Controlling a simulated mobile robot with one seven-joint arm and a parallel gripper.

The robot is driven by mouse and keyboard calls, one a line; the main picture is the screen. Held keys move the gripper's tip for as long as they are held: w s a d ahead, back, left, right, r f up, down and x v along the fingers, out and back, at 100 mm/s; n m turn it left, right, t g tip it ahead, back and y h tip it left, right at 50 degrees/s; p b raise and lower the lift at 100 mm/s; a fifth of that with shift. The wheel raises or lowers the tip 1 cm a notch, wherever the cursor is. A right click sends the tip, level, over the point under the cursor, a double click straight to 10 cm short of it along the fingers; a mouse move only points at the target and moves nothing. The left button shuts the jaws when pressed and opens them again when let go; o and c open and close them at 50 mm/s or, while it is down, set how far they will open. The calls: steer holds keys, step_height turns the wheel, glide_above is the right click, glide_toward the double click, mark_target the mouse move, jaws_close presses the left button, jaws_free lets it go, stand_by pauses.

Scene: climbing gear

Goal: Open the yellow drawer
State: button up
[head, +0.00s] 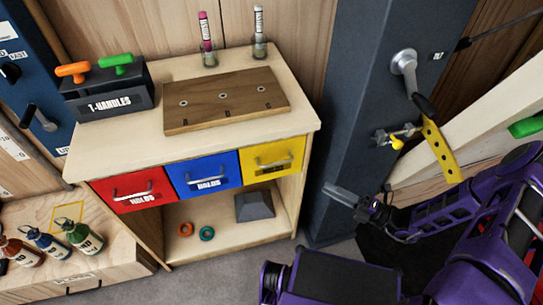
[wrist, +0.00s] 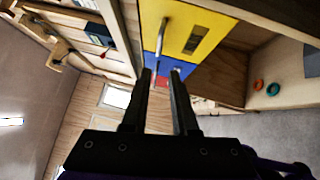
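The yellow drawer (head: 258,154) is the rightmost of three drawers under the wooden top of a small cabinet, and it looks shut. A pale bar handle (head: 273,163) crosses its front. In the wrist view the yellow drawer (wrist: 192,30) fills the top middle, with its handle (wrist: 161,38) beyond my fingertips. My gripper (head: 333,192) is right of the cabinet and lower than the drawer, with a gap between them. In the wrist view my gripper (wrist: 162,73) has its two fingers apart, with nothing held between them.
The blue drawer (head: 195,166) and red drawer (head: 112,184) sit to the left. The open shelf below holds a grey block (head: 254,206) and two small rings. A dark post (head: 345,110) with a lever handle (head: 405,65) and yellow strap (head: 440,150) stands near my arm.

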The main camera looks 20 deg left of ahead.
mark_target(278, 162)
steer(key=x, duration=1.7)
steer(key=shift+w+a+r, duration=0.1)
steer(key=shift+w+a, duration=0.1)
steer(key=shift+w, duration=0.05)
jaws_close()
stand_by(0.7)
